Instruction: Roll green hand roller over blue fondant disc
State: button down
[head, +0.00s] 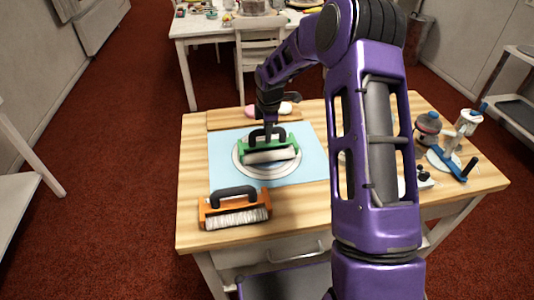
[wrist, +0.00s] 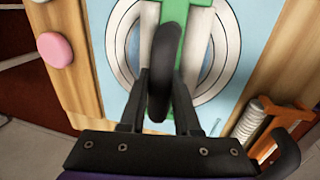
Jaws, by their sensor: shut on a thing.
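The green hand roller (head: 283,153) has a black handle and a pale roller. It is over the round white plate (head: 245,170) on the light blue mat (head: 222,180). My gripper (head: 268,128) is shut on the black handle from above. In the wrist view my gripper (wrist: 158,100) has one finger on each side of the handle (wrist: 165,50), with part of the green frame (wrist: 190,15) beyond. Rings of white and grey-blue show around the roller. The blue fondant disc is largely hidden under it, and I cannot tell whether the roller touches it.
An orange roller (head: 215,209) with a black handle lies at the table's front left; it also shows in the wrist view (wrist: 290,117). A pink disc (head: 284,107) lies on a board behind the mat. A bottle (head: 428,125) and a blue-handled tool (head: 452,166) stand at right.

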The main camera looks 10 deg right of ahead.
jog(key=shift+s+f, duration=0.2)
jog(key=shift+s, duration=0.55)
jog(key=shift+s+f, duration=0.15)
jog(key=shift+s, duration=0.55)
jog(key=shift+r, duration=0.1)
jog(key=shift+w, duration=1.8)
jog(key=shift+w+p, duration=0.3)
jog(key=shift+w, duration=1.45)
